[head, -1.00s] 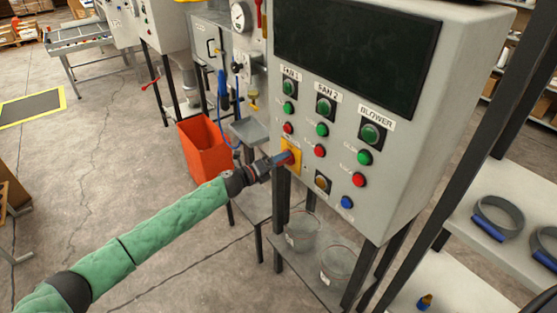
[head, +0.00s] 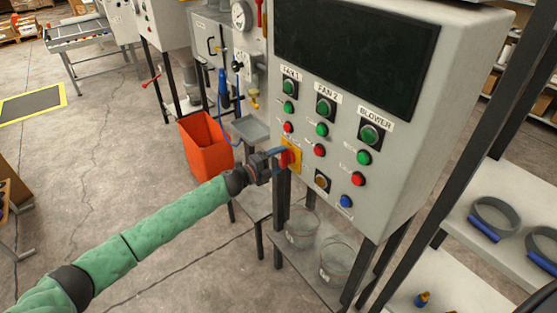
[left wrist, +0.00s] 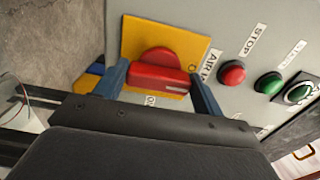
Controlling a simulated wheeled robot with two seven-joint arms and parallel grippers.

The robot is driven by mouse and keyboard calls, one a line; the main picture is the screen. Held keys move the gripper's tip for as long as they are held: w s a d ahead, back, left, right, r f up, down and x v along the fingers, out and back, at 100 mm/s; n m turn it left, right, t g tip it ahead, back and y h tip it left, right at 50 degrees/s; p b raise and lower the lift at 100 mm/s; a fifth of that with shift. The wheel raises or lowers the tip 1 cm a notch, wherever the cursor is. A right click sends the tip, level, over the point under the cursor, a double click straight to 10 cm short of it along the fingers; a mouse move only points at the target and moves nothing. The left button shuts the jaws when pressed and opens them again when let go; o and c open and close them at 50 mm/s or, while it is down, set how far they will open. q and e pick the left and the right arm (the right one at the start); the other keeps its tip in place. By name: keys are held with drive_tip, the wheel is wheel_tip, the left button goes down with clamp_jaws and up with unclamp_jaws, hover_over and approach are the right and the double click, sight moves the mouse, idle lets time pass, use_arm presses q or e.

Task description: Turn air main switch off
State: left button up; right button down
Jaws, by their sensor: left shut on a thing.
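The air main switch is a red rotary handle (left wrist: 158,78) on a yellow plate (left wrist: 188,45), on the front of the grey control panel. In the head view, the yellow plate (head: 294,158) is at the panel's lower left, partly hidden by my gripper. My left gripper (head: 278,160) reaches it from the left. In the left wrist view its two blue fingers (left wrist: 160,88) stand on either side of the red handle, shut on it. The label beside the plate reads "AIR", the rest hidden. My right gripper is not in view.
The grey panel (head: 330,210) carries green and red buttons labelled FAN 1, FAN 2 and BLOWER, plus a dark screen (head: 345,50). A red stop button (left wrist: 232,73) sits close beside the switch. An orange bin (head: 205,145) stands behind my arm. Clear buckets (head: 338,258) stand on a shelf below.

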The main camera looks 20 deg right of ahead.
use_arm(q)
drive_tip(key=shift+w, duration=0.1)
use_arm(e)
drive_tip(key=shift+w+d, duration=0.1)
use_arm(q)
drive_tip(key=o, duration=1)
drive_tip(key=shift+b+v, duration=1.65)
drive_tip(key=shift+v, duration=2.3)
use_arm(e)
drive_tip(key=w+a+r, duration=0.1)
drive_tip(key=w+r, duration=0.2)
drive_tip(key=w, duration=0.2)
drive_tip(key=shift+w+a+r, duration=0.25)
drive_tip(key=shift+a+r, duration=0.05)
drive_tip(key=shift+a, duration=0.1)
